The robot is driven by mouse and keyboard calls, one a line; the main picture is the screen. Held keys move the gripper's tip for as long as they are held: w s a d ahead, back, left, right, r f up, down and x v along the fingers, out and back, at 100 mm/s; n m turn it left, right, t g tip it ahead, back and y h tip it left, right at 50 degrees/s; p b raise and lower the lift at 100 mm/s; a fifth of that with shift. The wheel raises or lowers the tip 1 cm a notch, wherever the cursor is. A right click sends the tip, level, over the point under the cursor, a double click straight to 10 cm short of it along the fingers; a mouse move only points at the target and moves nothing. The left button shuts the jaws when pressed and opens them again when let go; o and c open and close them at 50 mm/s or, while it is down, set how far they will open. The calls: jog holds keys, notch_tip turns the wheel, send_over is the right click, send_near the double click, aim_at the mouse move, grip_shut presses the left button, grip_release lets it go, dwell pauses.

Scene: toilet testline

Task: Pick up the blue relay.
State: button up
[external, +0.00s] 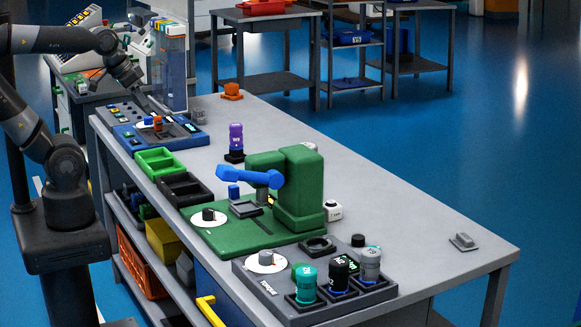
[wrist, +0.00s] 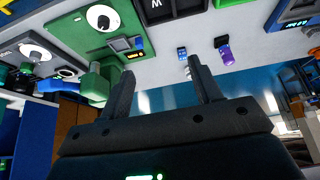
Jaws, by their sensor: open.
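A small blue block with pale marks (wrist: 182,53), which looks like the blue relay, lies on the grey bench top in the wrist view, near the right fingertip and left of a purple-topped cylinder. In the external view I cannot make it out for certain. My gripper (wrist: 160,67) is open and empty, its two dark fingers apart, with bench showing between them. In the external view my arm reaches over the bench's far left end, by the blue station; its fingers are small and dark there.
The purple cylinder (external: 236,138) stands mid-bench. A green machine with a blue arm (external: 298,185), green tray (external: 160,162), black tray (external: 184,187) and grey jar rack (external: 270,290) take up the front side. A clear column (external: 170,65) stands beside my arm. The right rear bench is mostly free.

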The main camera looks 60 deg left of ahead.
jog(key=w+a+f, duration=0.1)
jog(key=w+f, duration=0.2)
jog(key=w, duration=0.6)
jog(key=w+a+f+g, duration=0.1)
jog(key=w+f, duration=0.2)
jog(key=w, duration=0.5)
jog(key=w+a+f, duration=0.1)
jog(key=w+f, duration=0.2)
jog(key=w, duration=0.6)
jog(key=shift+m, duration=0.5)
jog(key=shift+w+a+r+x, duration=0.3)
jog(key=shift+w+x, duration=0.25)
jog(key=shift+x, duration=3.2)
jog(key=shift+w+a+r+x, duration=0.15)
jog(key=shift+w+a+x, duration=0.3)
jog(key=shift+x, duration=3.3)
jog(key=shift+w+a+r+x, duration=0.25)
jog(key=shift+w+x, duration=0.35)
jog(key=shift+x, duration=3.15)
jog(key=shift+c, duration=0.4)
jog(key=c, duration=1)
